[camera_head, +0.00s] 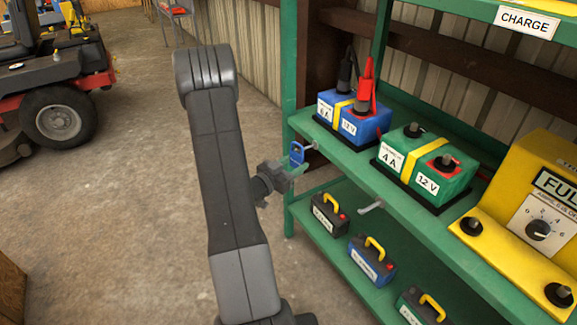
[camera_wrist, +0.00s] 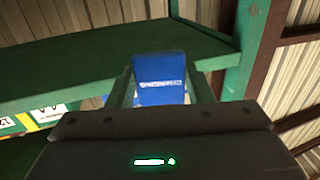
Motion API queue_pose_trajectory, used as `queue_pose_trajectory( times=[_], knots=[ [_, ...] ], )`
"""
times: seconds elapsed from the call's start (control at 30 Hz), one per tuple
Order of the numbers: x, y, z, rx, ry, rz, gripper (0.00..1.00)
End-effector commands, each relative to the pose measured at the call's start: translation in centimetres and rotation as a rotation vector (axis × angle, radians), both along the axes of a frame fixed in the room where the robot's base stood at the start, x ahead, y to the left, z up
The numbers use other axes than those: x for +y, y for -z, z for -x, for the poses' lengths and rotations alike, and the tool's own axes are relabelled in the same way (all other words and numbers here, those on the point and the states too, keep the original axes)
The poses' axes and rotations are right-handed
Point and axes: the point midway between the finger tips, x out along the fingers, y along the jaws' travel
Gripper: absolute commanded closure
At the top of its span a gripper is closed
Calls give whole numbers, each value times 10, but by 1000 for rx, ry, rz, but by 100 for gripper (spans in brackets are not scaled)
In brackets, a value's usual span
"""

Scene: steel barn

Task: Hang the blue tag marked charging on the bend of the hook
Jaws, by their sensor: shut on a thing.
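My gripper (camera_head: 294,168) is shut on a blue tag (camera_head: 297,152) beside the front edge of the green shelf. In the wrist view the blue tag (camera_wrist: 160,72) stands between the two fingers, with a line of white lettering too blurred to read. A pale metal hook (camera_head: 310,146) sticks out from the shelf edge just right of the tag. I cannot tell whether the tag touches it. A second pale hook (camera_head: 371,207) sticks out farther along the same edge, nearer me.
The green shelf (camera_head: 440,226) carries a blue charger (camera_head: 366,125), a green charger (camera_head: 445,187) and a yellow charger (camera_head: 530,200). Batteries with yellow handles (camera_head: 371,262) stand on the shelf below. A red mower (camera_head: 60,100) stands far left. The floor (camera_head: 130,220) between is clear.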

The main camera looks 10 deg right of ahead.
Motion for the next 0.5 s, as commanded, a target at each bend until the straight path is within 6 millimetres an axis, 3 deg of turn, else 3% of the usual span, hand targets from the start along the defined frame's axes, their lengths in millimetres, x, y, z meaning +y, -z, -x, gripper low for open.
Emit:
queue_pose_trajectory(
  times=[0.5],
  knots=[
    [-24, 13, -8, 0, 1, 0, 66]
  ],
)
